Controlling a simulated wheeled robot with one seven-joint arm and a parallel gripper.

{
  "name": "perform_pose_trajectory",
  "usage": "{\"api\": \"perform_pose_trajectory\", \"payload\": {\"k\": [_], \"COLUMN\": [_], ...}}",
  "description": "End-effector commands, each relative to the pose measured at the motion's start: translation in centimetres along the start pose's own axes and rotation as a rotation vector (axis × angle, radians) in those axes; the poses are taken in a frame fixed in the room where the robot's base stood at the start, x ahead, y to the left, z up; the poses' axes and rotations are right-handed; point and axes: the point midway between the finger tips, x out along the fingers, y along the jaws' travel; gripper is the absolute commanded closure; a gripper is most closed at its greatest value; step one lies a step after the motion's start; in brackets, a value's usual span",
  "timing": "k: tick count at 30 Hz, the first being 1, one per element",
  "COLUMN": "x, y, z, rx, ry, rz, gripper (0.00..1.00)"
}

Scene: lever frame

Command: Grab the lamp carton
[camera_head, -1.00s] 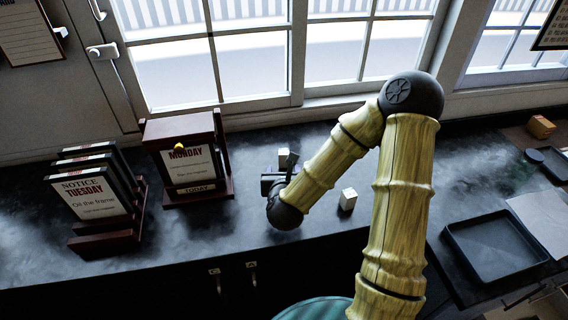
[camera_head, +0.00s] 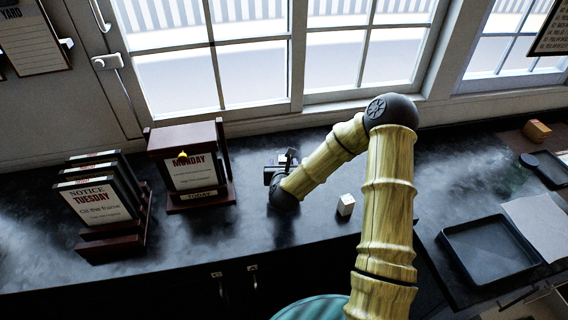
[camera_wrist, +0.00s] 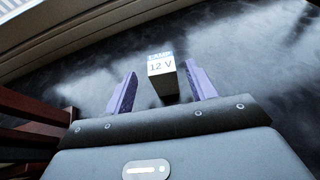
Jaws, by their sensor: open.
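The lamp carton (camera_wrist: 162,68) is a small box with a white face, a blue "LAMP" band and "12 V" print. In the wrist view it stands between the two purple fingers of my gripper (camera_wrist: 160,72), with a gap visible on each side. My gripper is open.
A small white box (camera_head: 345,204) stands right of my gripper. A black tray (camera_head: 488,250) lies at right. The counter (camera_head: 250,225) in front is clear.

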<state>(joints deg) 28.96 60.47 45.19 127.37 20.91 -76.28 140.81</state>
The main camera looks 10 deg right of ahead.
Motion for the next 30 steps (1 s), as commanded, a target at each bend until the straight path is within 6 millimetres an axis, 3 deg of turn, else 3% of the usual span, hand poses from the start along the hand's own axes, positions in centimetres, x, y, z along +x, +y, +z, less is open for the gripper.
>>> {"api": "perform_pose_trajectory", "payload": {"k": [5, 18, 30], "x": [0.5, 5.0, 5.2], "y": [0.0, -0.3, -0.3], "z": [0.2, 0.1, 0.0], "rx": [0.001, 0.001, 0.000], "ry": [0.000, 0.000, 0.000], "rz": [-0.001, 0.000, 0.000], "gripper": [0.44, 0.44, 0.44]}}
